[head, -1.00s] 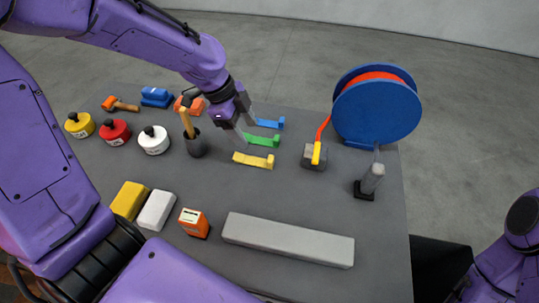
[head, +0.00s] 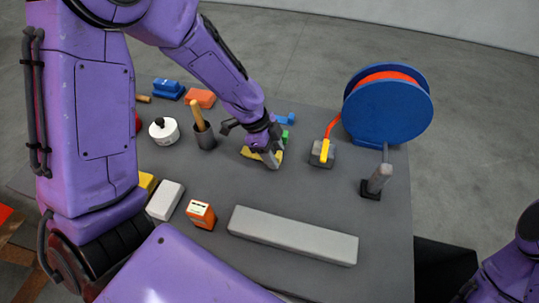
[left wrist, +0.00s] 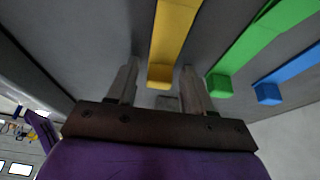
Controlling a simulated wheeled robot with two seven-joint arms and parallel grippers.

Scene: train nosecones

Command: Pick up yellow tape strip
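The yellow tape strip (head: 248,153) lies on the dark grey table, partly hidden in the head view by my left gripper (head: 268,162). In the left wrist view the yellow strip (left wrist: 173,42) runs from the top edge down to its raised end block, which shows between the two fingers of my left gripper (left wrist: 160,75). The fingers are apart, with gaps visible on both sides of the strip. The green strip (left wrist: 256,48) and the blue strip (left wrist: 290,76) lie to the right of it. My right gripper is not visible.
A dark cup with a wooden-handled tool (head: 206,138) stands close left of my left gripper. A grey block with a yellow piece (head: 322,153) and a blue reel (head: 388,110) are to the right. A long grey bar (head: 292,235) lies in front, with clear table between.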

